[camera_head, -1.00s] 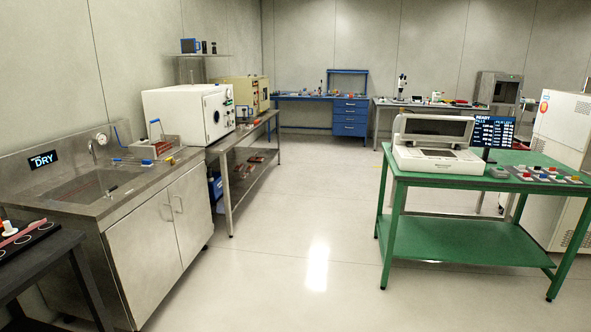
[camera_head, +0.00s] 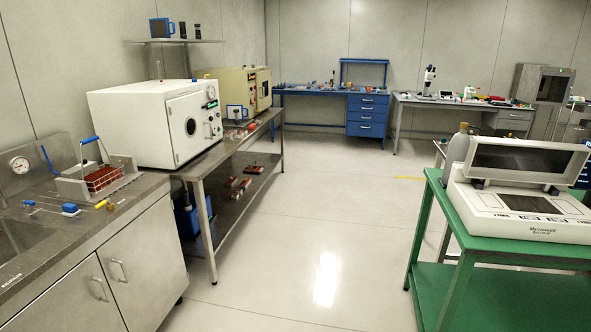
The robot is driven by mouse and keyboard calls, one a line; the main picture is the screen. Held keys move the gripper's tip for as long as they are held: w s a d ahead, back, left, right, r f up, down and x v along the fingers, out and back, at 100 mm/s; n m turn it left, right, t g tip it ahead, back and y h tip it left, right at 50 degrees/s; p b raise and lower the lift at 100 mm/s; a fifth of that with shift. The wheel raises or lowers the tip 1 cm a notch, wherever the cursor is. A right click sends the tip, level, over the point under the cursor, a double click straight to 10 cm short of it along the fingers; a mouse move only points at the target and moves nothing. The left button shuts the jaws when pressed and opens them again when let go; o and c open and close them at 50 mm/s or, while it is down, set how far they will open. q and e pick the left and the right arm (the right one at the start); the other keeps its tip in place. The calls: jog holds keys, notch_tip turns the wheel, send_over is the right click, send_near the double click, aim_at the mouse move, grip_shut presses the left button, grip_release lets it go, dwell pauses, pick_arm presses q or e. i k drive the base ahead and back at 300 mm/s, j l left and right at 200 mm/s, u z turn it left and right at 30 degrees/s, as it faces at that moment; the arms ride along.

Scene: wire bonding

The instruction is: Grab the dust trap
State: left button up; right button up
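I cannot tell for sure which thing is the dust trap; nothing in view carries a readable label with that name. A blue box-like thing (camera_head: 190,216) sits low under the left end of the steel bench, partly hidden by a leg. A blue container (camera_head: 163,28) stands on the wall shelf, with two small dark pieces beside it. A small blue-and-white thing (camera_head: 236,112) stands on the bench beside the white oven. Neither of my grippers is in view.
The steel bench (camera_head: 212,160) holds a white oven (camera_head: 160,122). A green table (camera_head: 500,290) with a machine (camera_head: 520,190) is at the right. The floor between is clear.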

aim_at(198, 27)
jog(key=i, duration=0.7)
jog(key=i+u, duration=0.15)
jog(key=i, duration=0.55)
jog(key=i+l, duration=0.15)
jog(key=i, duration=0.55)
jog(key=i+l+u, duration=0.1)
jog(key=i, duration=0.6)
jog(key=i+u, duration=0.2)
jog(key=i, duration=0.25)
jog(key=i+u, duration=0.2)
jog(key=i, duration=0.3)
jog(key=i+u, duration=0.2)
jog(key=i, duration=0.25)
jog(key=i+l+u, duration=0.2)
jog(key=i, duration=0.25)
jog(key=i+l+u, duration=0.2)
jog(key=i, duration=0.25)
jog(key=i+l, duration=0.25)
jog(key=l, duration=0.15)
jog(key=i+l, duration=0.55)
jog(key=l, duration=0.3)
jog(key=i+l+u, duration=0.1)
jog(key=i+l, duration=0.15)
jog(key=l, duration=0.15)
